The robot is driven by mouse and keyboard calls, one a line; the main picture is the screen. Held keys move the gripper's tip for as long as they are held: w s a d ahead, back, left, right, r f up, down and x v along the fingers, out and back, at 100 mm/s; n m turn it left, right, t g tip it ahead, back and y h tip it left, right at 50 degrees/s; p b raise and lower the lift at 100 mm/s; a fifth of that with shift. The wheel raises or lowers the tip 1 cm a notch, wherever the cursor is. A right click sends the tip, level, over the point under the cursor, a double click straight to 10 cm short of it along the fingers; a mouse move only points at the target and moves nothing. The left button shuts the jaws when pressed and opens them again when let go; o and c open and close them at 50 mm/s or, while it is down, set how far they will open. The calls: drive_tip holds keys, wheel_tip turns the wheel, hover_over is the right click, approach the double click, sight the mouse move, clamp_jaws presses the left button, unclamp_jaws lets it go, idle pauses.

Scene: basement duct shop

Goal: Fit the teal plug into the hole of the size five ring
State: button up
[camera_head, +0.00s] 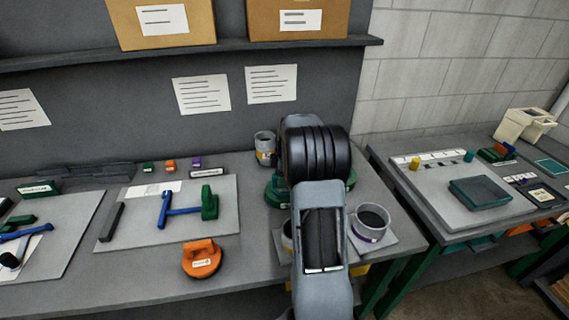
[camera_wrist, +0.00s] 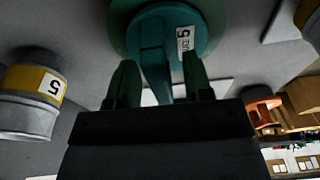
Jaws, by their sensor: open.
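In the wrist view, the teal plug (camera_wrist: 150,45) has a round body, an upright grip and a white label with a 5. Its grip stands between the fingers of my open gripper (camera_wrist: 160,88); contact cannot be told. A grey ring with a yellow 5 label (camera_wrist: 32,105) stands apart at the left of that view. In the head view, my arm hides the gripper and most of the plug.
A purple-labelled ring (camera_head: 372,221) stands right of my arm, and another ring (camera_head: 286,236) is partly hidden at its left. An orange plug (camera_head: 201,260) lies to the left, near a grey board (camera_head: 220,225) with tools. A second bench (camera_head: 440,205) stands at the right.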

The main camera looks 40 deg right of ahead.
wheel_tip(320, 180, up, 13)
drive_tip(key=d, duration=0.1)
drive_tip(key=shift+s+d, duration=0.4)
drive_tip(key=shift+s, duration=0.05)
drive_tip(key=shift+f, duration=0.1)
